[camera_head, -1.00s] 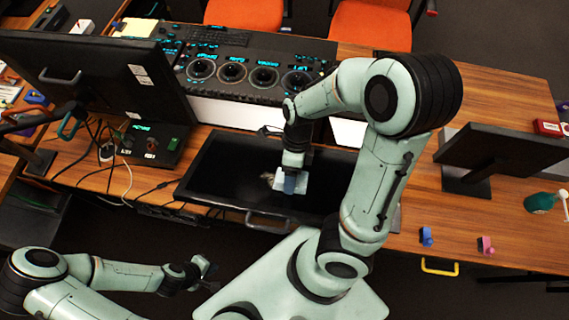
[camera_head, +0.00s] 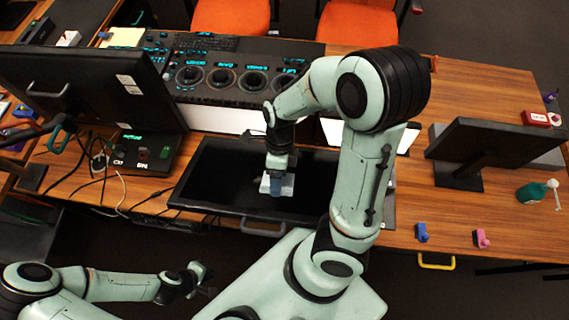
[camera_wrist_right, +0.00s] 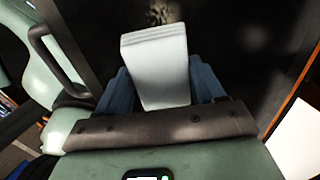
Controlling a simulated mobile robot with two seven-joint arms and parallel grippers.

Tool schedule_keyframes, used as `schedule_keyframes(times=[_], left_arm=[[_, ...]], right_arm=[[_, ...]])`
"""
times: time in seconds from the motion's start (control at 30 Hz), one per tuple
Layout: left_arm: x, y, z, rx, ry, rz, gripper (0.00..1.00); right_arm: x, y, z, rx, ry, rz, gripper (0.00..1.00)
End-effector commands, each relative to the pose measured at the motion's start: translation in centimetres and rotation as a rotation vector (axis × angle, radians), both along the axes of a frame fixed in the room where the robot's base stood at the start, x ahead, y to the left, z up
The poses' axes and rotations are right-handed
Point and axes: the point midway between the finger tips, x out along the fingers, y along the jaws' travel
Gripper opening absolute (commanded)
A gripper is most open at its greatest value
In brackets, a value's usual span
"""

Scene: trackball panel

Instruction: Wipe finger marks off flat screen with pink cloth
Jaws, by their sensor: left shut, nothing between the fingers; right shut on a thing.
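The flat screen (camera_head: 225,180) is a black panel lying on the desk in front of me; it also fills the upper part of the right wrist view (camera_wrist_right: 240,45). A pale brownish smudge (camera_wrist_right: 163,12) shows on it just beyond the cloth. My right gripper (camera_head: 277,186) is low over the screen, shut on a folded cloth (camera_wrist_right: 155,65). This cloth looks white to pale grey, not pink. Whether it touches the screen I cannot tell. My left gripper (camera_head: 203,284) is shut and empty, low at the left, away from the desk.
A black monitor (camera_head: 90,90) stands left and another (camera_head: 490,145) right. A dial console (camera_head: 225,80) lies behind the screen. A small blue object (camera_head: 421,233), a pink one (camera_head: 481,238) and a green bottle (camera_head: 530,192) stand on the right of the desk. Cables (camera_head: 85,165) lie left.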

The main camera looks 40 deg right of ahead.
Motion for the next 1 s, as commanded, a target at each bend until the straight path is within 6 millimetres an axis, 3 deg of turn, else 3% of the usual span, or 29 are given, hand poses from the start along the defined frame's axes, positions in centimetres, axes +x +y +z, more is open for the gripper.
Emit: schedule_keyframes(times=[1.0], left_arm=[[0.0,0.0,0.0,0.0,0.0,0.0,0.0]], right_arm=[[5.2,4.4,0.0,-0.001,-0.002,0.0,0.44]])
